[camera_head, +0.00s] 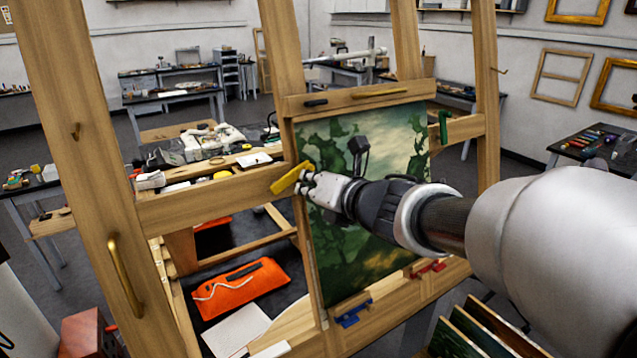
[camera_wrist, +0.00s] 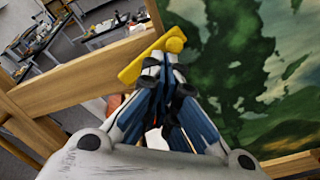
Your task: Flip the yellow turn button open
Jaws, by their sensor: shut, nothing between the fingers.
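The yellow turn button (camera_head: 291,178) is a flat bar on the wooden easel frame, at the left edge of the green painting (camera_head: 345,235). In the head view it lies slanted, its right end higher. In the wrist view the yellow turn button (camera_wrist: 140,66) runs diagonally, with a round knob at its upper right end. My gripper (camera_head: 306,180) is shut and empty, with its fingertips at the bar. In the wrist view my gripper's tips (camera_wrist: 160,62) are just below the bar near the knob. I cannot tell whether they touch it.
A green turn button (camera_head: 443,127) is at the painting's right side, a blue one (camera_head: 353,314) and a red one (camera_head: 428,269) at its lower edge. The easel's wooden posts and crossbars surround the painting. An orange bag (camera_head: 240,287) lies low behind the frame.

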